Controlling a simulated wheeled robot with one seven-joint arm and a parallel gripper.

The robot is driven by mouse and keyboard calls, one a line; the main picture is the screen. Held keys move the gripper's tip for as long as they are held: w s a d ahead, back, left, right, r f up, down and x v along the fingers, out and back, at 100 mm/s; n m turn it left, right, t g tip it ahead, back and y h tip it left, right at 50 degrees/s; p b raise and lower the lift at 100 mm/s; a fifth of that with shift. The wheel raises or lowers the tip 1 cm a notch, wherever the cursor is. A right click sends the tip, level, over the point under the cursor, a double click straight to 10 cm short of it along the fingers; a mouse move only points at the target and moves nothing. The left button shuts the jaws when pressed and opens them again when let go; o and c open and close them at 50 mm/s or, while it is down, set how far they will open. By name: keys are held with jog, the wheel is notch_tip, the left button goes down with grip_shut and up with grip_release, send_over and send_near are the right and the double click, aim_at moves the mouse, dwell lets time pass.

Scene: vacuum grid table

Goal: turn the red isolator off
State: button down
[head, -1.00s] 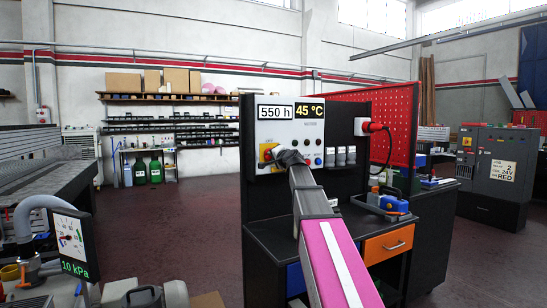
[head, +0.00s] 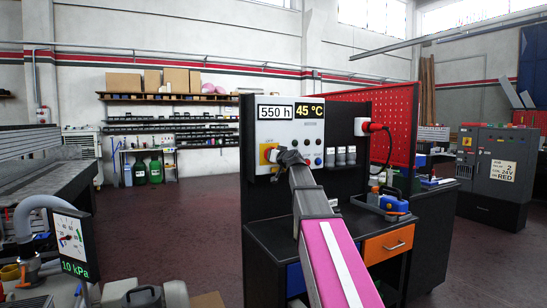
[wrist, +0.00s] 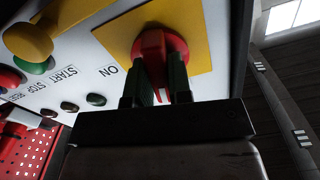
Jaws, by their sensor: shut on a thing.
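The red isolator (wrist: 152,46) is a rotary knob on a yellow plate (wrist: 192,22) on the light control panel. Its handle stands between the two dark fingers of my gripper (wrist: 157,82), which is shut on it. In the head view, my gripper (head: 279,157) is at the panel's yellow plate (head: 264,154) and hides most of the isolator.
The control panel (head: 312,135) shows 550 h and 45 °C. A red plug (head: 372,127) is at the right. A dark bench (head: 350,222) stands below.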

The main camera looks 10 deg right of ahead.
jog(key=shift+n, duration=1.1)
jog(key=c, duration=1)
grip_release()
jog(key=shift+c, duration=0.2)
jog(key=shift+s, duration=0.1)
jog(key=v, duration=1)
jog(key=shift+s+d, duration=0.15)
jog(key=shift+s, duration=0.2)
